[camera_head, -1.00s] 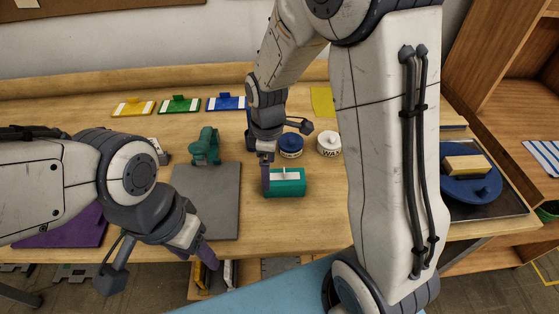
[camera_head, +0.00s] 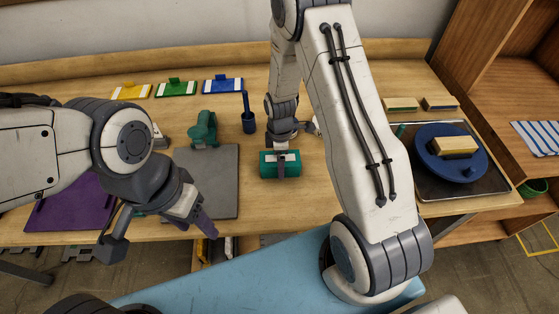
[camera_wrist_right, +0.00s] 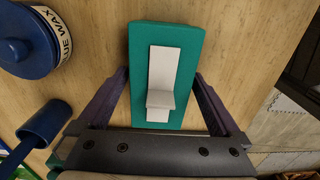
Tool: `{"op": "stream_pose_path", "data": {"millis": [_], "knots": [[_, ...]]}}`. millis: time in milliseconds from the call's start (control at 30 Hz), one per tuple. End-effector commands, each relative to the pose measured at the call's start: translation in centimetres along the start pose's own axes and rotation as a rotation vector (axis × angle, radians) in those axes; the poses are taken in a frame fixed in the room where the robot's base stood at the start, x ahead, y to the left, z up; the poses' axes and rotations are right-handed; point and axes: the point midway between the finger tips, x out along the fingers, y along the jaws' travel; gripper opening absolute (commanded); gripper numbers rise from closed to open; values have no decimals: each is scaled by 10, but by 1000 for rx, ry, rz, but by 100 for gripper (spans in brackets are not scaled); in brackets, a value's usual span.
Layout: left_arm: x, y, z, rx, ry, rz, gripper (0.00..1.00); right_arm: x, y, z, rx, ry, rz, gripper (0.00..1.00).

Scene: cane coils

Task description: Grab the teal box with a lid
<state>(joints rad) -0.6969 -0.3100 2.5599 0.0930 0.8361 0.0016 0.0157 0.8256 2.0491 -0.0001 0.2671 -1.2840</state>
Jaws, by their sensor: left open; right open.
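The teal box (camera_head: 270,171) lies on the wooden table just right of the grey mat. In the right wrist view the teal box (camera_wrist_right: 189,46) shows a white strip with a raised tab (camera_wrist_right: 161,97) on its lid. My right gripper (camera_head: 281,172) is over the box. In the right wrist view my right gripper (camera_wrist_right: 160,85) is open, with one purple finger on each side of the box's near part. I cannot tell whether the fingers touch it. My left gripper (camera_head: 207,228) is open and empty at the table's front edge, near the grey mat.
A blue cup with a stick (camera_head: 249,122) stands behind the box; in the right wrist view a blue wax tin (camera_wrist_right: 28,38) is beside it. A green tool (camera_head: 204,129) sits behind the grey mat (camera_head: 225,180). A blue round plate (camera_head: 437,169) with a block is at right.

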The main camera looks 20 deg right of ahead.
Motion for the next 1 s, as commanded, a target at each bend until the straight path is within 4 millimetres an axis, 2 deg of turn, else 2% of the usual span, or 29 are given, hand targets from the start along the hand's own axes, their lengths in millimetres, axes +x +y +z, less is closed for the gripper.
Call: {"op": "stream_pose_path", "data": {"millis": [133, 367, 400, 467, 600, 633, 1000], "knots": [[-4, 0, 0, 0, 0, 0, 55, 12, 0, 0, 0, 0, -1, 100], [-3, 0, 0, 0, 0, 0, 55, 15, 0, 0, 0, 0, 0, 100], [-3, 0, 0, 0, 0, 0, 55, 15, 0, 0, 0, 0, 0, 92], [-3, 0, 0, 0, 0, 0, 55, 14, 0, 0, 0, 0, 0, 69], [-3, 0, 0, 0, 0, 0, 55, 14, 0, 0, 0, 0, 0, 16], [-3, 0, 0, 0, 0, 0, 55, 14, 0, 0, 0, 0, 1, 11], [-1, 0, 0, 0, 0, 0, 55, 9, 1, 0, 0, 1, 4, 11]]}}
